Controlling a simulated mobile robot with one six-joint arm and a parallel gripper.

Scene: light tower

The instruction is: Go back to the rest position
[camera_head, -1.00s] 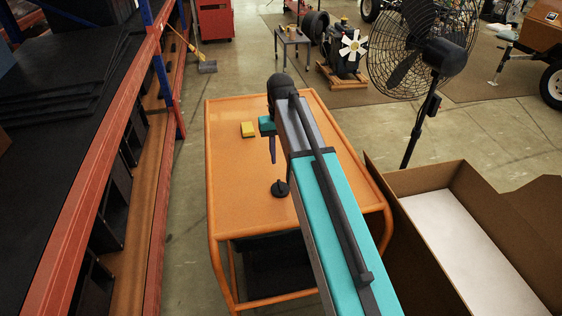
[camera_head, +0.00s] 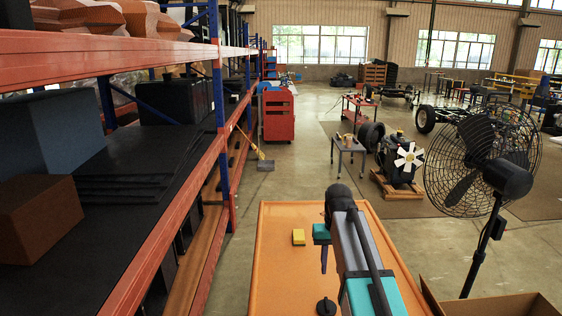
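My arm, teal and grey, reaches forward over an orange cart (camera_head: 279,270). A dark, narrow part of my gripper (camera_head: 324,258) points down at the arm's far end, below a teal wrist piece. The fingertips are too small and too edge-on to tell whether they are open or shut. A small yellow block (camera_head: 298,237) lies on the cart top, left of the wrist. A round black piece (camera_head: 326,307) with a short knob stands on the cart nearer to me, at the bottom of the picture.
Shelving (camera_head: 170,215) with orange beams runs along the left. A black stand fan (camera_head: 487,170) and a cardboard box (camera_head: 490,304) are at the right. A small grey table (camera_head: 349,147), an engine (camera_head: 400,160) and a red cabinet (camera_head: 279,115) stand beyond. Open floor lies between shelving and cart.

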